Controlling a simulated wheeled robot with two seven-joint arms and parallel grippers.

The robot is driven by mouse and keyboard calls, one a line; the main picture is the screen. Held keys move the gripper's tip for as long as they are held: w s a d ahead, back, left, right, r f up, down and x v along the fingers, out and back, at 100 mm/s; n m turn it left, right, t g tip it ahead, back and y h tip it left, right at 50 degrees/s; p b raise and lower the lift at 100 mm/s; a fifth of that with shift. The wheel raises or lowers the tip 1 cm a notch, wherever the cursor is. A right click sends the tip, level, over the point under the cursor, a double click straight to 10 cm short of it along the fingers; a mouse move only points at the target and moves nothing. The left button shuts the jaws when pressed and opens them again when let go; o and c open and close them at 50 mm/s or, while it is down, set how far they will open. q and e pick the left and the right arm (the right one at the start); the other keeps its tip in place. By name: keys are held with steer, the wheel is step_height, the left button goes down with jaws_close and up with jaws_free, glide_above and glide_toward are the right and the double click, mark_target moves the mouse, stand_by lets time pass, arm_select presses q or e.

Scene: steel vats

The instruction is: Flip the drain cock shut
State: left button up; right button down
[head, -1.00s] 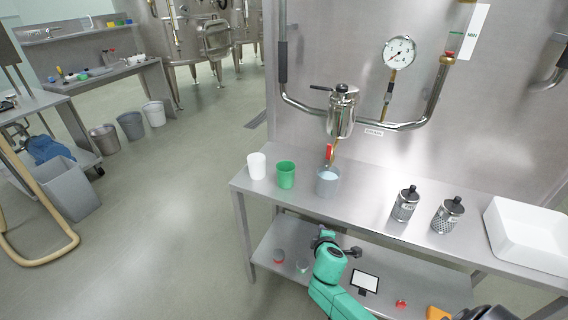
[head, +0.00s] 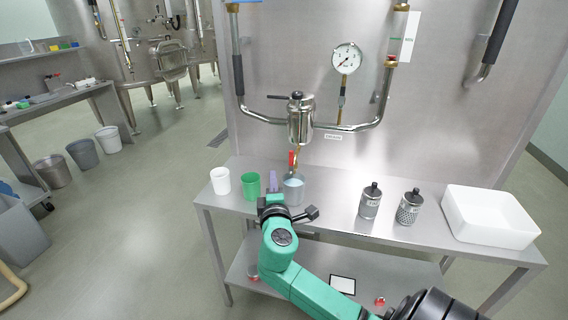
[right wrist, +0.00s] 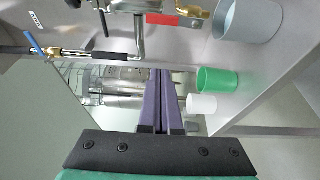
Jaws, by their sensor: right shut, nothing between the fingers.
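The drain cock's red lever (head: 292,158) hangs at the brass outlet (head: 298,162) under the steel filter housing (head: 301,118). In the right wrist view the red lever (right wrist: 161,19) shows near the top, beside the brass body (right wrist: 193,12). A grey cup (head: 293,191) stands below the outlet with pale liquid in it. My right gripper (head: 272,180) is shut and empty, in front of the bench between the green and grey cups and below the lever, apart from it. Its purple fingers (right wrist: 160,75) show together in the wrist view. My left gripper is out of view.
A white cup (head: 220,181) and a green cup (head: 251,186) stand left of the grey cup. Two dark-capped canisters (head: 370,202) and a white tub (head: 490,222) stand to the right. Pipes and a gauge (head: 347,58) are above. The bench between grey cup and canisters is clear.

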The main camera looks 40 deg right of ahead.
mark_target(291, 164)
steer(key=p+x, duration=0.2)
steer(key=x, duration=0.8)
steer(key=s+d, duration=0.1)
steer(key=s+d+p, duration=0.1)
steer(key=s, duration=0.1)
steer(key=shift+s, duration=0.35)
steer(key=shift+f, duration=0.1)
